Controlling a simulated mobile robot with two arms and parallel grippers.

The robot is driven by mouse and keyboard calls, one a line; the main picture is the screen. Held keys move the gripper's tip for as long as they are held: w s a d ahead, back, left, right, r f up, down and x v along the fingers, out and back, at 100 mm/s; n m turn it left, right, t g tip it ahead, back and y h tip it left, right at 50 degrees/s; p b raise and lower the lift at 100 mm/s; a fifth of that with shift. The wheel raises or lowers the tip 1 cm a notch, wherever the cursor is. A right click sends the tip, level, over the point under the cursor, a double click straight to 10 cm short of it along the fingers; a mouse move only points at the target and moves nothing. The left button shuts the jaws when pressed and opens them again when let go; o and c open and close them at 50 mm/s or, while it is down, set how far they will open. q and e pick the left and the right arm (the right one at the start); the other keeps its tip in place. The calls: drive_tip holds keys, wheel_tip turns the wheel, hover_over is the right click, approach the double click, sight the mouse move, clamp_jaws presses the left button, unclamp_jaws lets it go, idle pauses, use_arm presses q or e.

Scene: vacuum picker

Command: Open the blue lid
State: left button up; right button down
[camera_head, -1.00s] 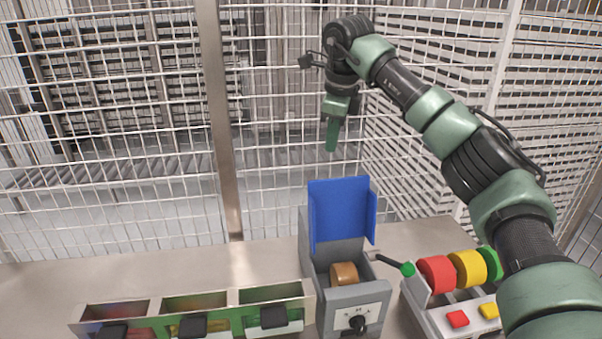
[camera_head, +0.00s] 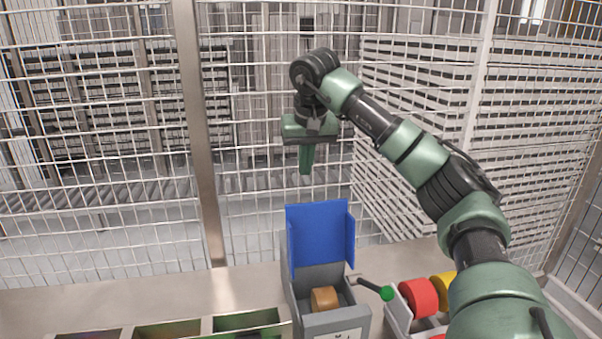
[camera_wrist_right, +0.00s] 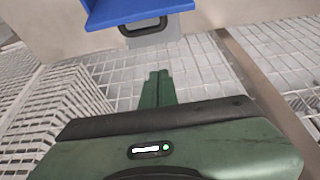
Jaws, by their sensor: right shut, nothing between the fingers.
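The blue lid (camera_head: 320,234) stands raised, upright at the back of a grey box (camera_head: 335,320), so the box is open at the top. My left gripper is not in view.
A compartment tray (camera_head: 170,330) stands at the left front. At the right are a lever with a green knob (camera_head: 387,293), a red roller (camera_head: 418,297) and a yellow roller (camera_head: 443,287). A wire mesh fence (camera_head: 250,200) stands behind the table. The table at the left (camera_head: 100,300) is clear.

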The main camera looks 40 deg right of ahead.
wheel_tip(320, 180, down, 8)
drive_tip(key=s+p, duration=0.1)
drive_tip(key=p, duration=0.2)
drive_tip(key=shift+a+r, duration=0.15)
drive_tip(key=shift+a, duration=0.1)
